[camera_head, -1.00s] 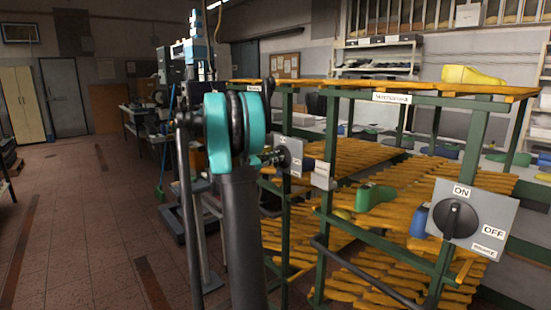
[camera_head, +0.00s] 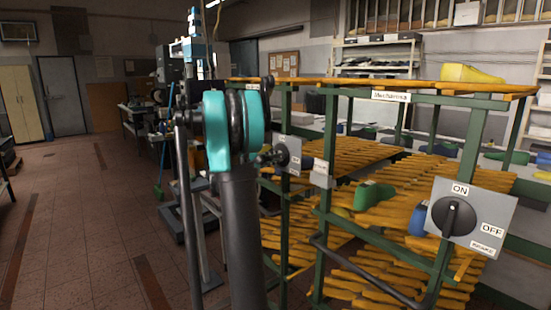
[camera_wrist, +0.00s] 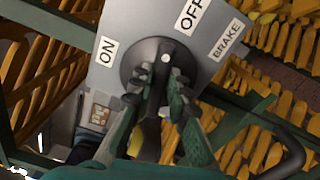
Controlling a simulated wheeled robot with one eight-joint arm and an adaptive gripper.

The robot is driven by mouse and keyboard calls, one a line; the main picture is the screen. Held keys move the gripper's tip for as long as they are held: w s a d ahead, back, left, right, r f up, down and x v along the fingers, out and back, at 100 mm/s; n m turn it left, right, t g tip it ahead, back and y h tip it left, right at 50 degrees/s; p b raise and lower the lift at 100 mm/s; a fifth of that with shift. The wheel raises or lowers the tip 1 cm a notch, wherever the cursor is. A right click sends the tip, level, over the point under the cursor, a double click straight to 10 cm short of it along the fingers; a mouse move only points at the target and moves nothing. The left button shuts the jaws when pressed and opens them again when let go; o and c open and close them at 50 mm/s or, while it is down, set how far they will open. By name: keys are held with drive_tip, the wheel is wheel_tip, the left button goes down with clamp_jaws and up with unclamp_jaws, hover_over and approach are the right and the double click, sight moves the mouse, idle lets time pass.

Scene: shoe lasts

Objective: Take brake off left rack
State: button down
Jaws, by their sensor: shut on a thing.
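The left rack's brake switch is a grey panel (camera_head: 288,155) on the green post of the left rack (camera_head: 285,190). In the wrist view the panel (camera_wrist: 100,75) fills the upper middle, with ON, OFF and BRAKE labels and a round black knob (camera_wrist: 135,62). My gripper (camera_wrist: 162,78) has its two fingers on either side of the knob's bar and is shut on it. A white dot on the bar appears to lie on the side toward OFF. In the head view my gripper (camera_head: 264,158) is at the panel, with my arm covering part of the rack.
A right rack (camera_head: 322,240) stands close by, with its own ON/OFF brake panel (camera_head: 490,212) and black knob. Its shelves hold a green shoe last (camera_head: 373,195) and a blue one (camera_head: 418,220). Open tiled floor (camera_head: 90,230) lies to the left.

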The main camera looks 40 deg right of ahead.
drive_tip(key=shift+f+m, duration=0.15)
drive_tip(key=shift+m, duration=1.45)
drive_tip(key=c, duration=1.5)
unclamp_jaws()
drive_tip(key=shift+o, duration=0.2)
drive_tip(key=s+a, duration=0.1)
drive_tip(key=a, duration=1.1)
